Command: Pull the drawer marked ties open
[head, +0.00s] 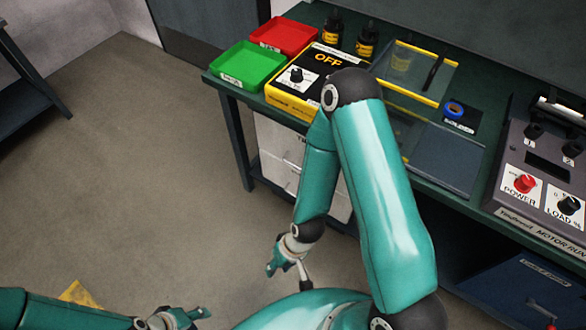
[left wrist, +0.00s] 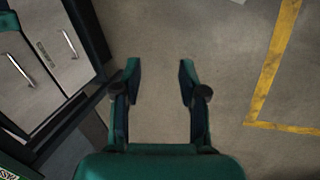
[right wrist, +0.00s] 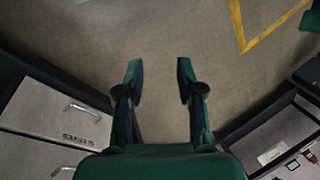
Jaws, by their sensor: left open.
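A pale drawer unit stands under the bench; in the head view the upper drawer front (head: 283,142) bears a label beginning with "T", the rest hidden behind my right arm. A lower drawer front (head: 278,172) is below it. Both look shut. In the left wrist view two drawer fronts with bar handles (left wrist: 70,44) show at the left. My left gripper (head: 190,314) is open and empty, low and apart from the drawers. My right gripper (head: 277,265) is open and empty, in front of the unit.
On the green bench are a green tray (head: 248,66), a red tray (head: 290,36), a yellow-black box marked OFF (head: 310,85) and a motor panel (head: 540,165). A bench leg (head: 238,140) stands left of the drawers. The floor (head: 130,160) at left is clear.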

